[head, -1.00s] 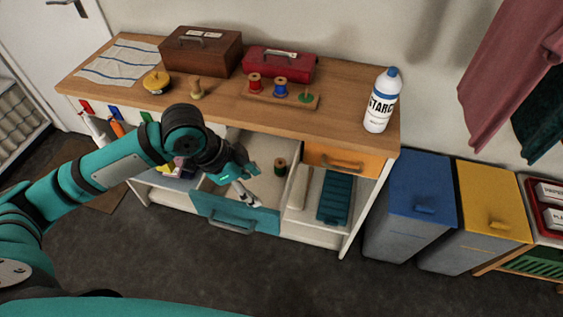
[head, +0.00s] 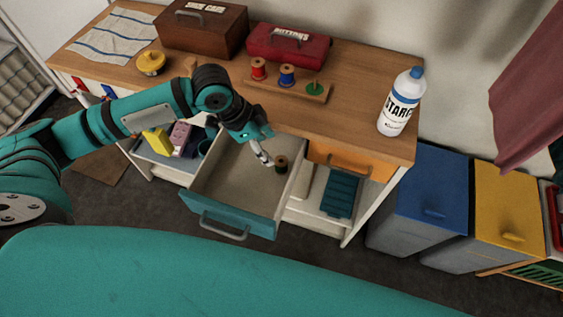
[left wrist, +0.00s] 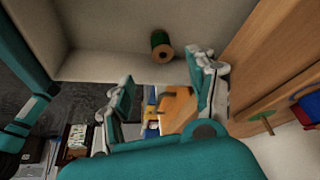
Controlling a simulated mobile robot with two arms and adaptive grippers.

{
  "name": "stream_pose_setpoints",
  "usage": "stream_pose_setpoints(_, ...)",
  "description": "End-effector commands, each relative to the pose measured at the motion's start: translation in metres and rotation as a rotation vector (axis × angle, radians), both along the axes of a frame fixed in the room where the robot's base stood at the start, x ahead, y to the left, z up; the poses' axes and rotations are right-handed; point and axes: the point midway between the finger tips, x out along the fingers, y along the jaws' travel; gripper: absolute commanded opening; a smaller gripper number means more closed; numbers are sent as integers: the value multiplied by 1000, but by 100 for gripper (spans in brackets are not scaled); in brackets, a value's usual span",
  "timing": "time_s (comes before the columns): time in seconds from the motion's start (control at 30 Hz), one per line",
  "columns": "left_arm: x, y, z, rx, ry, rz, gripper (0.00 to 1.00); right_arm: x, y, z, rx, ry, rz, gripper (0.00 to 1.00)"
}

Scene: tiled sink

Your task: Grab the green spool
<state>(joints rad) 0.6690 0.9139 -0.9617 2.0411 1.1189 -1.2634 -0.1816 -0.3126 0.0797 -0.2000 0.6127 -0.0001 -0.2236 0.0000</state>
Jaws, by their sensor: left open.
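The green spool (head: 281,165) stands in the open teal drawer (head: 258,222), near its right inner wall. In the left wrist view the spool (left wrist: 161,45) shows past the fingertips, apart from them. My left gripper (head: 265,155) is open and empty, reaching down over the drawer just left of the spool. In the left wrist view its two fingers (left wrist: 160,72) are spread wide. My right gripper is not in view.
A wooden rack (head: 288,88) on the counter holds red and blue spools and a bare green-based peg. A starch bottle (head: 401,103) stands at the counter's right end. An orange drawer front (head: 350,160) is right of the open drawer. The drawer's left part is clear.

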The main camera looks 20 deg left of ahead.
Motion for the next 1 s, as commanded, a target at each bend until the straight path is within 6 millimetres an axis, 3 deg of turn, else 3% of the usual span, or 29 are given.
stream_pose_setpoints(0.2, 7, -14, -37, -1, 2, -1, 59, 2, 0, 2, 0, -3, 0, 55)
stream_pose_setpoints(0.47, 10, -20, -55, 0, 1, 0, 59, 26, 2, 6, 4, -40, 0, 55)
stream_pose_setpoints(0.73, 17, -31, -91, 0, 1, 0, 59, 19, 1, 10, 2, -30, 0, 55)
stream_pose_setpoints(1.0, 18, -33, -98, 1, -1, -1, 59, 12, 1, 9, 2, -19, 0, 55)
